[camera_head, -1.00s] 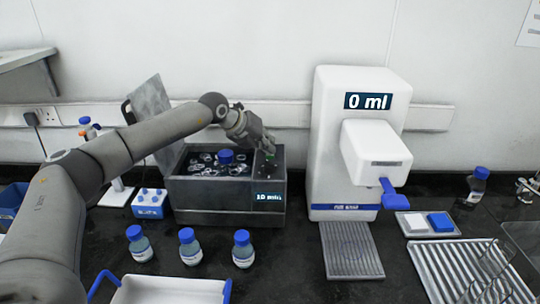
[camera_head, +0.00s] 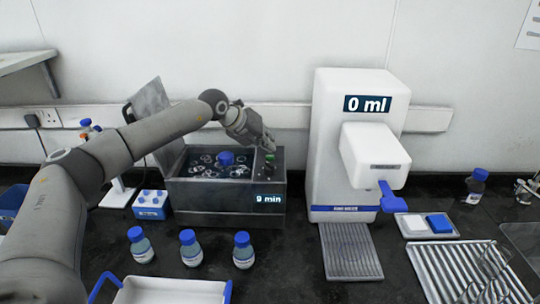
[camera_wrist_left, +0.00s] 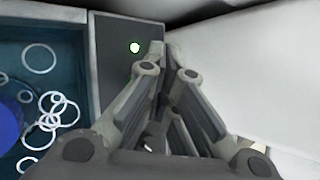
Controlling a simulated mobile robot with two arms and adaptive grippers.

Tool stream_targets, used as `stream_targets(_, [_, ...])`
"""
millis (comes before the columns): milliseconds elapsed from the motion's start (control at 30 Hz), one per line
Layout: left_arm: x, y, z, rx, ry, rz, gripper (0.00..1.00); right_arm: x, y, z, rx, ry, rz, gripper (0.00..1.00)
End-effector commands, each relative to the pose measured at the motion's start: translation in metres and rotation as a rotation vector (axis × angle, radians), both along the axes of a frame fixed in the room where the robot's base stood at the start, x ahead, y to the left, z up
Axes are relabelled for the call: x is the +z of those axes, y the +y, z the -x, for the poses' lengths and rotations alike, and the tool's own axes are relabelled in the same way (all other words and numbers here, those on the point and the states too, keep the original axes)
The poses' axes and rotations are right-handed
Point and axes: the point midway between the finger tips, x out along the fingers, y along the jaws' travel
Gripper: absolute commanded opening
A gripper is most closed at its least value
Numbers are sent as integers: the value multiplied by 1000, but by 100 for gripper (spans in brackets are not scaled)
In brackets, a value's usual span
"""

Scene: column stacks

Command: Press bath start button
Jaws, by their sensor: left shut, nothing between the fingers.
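The bath (camera_head: 225,195) is a dark grey box with its lid (camera_head: 150,110) raised. Its front display (camera_head: 269,198) reads "9 min". A blue-capped bottle (camera_head: 226,159) stands inside among white rings. The button (camera_head: 270,157) on the bath's right top panel shows green; in the left wrist view it is a bright greenish-white dot (camera_wrist_left: 134,47). My left gripper (camera_head: 268,147) is shut and empty, just above the panel by the button. In the left wrist view its fingertips (camera_wrist_left: 166,46) are right of the dot. I cannot tell whether they touch the panel. My right gripper is not in view.
A white dispenser (camera_head: 330,150) reading "0 ml" stands close to the bath's right. Several blue-capped bottles (camera_head: 190,250) stand in front, behind a white tray (camera_head: 165,292) with blue handles. A blue rack (camera_head: 150,205) stands left. Bare counter lies between bath and dispenser tray.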

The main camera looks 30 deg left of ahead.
Motion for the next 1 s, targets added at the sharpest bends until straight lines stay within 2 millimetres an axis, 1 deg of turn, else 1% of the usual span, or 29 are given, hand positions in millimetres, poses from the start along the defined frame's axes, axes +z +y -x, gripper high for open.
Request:
stream_targets(167, [1, 0, 0, 0, 0, 0, 0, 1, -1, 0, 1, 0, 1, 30])
stream_targets(267, [7, 0, 0, 0, -1, 1, 0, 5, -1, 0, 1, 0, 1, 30])
stream_targets(700, [49, 0, 0, 1, -1, 0, 0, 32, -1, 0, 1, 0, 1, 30])
stream_targets(1000, [50, 0, 0, 1, -1, 0, 0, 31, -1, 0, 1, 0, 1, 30])
